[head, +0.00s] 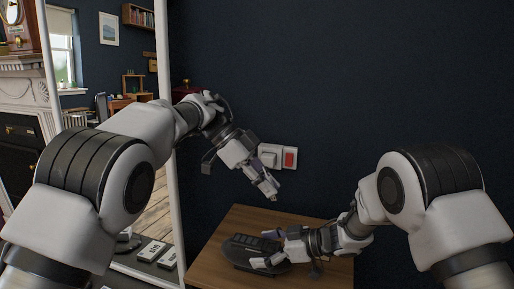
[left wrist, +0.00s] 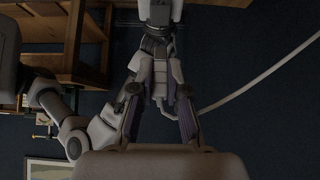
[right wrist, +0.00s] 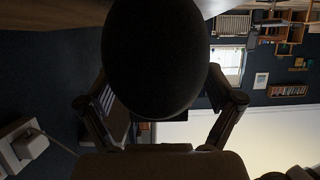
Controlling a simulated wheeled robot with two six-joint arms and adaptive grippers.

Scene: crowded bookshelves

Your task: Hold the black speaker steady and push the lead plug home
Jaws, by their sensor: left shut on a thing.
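The black speaker (head: 262,246) is a low, dark, rounded body on the wooden tabletop. It looms as a dark oval in the right wrist view (right wrist: 155,55). My right gripper (head: 268,250) has its fingers spread wide on either side of the speaker's end; whether they touch it is unclear. My left gripper (head: 269,190) is above the table, below and left of the wall socket. It is shut on the pale lead plug (left wrist: 160,88), between its fingers in the left wrist view. The plug's front is hard to make out.
A white wall socket plate with a block (head: 270,155) and a red switch (head: 290,158) are on the dark wall. A pale cable (left wrist: 255,85) curves away from the left gripper. The wooden tabletop (head: 215,250) has bare room left of the speaker.

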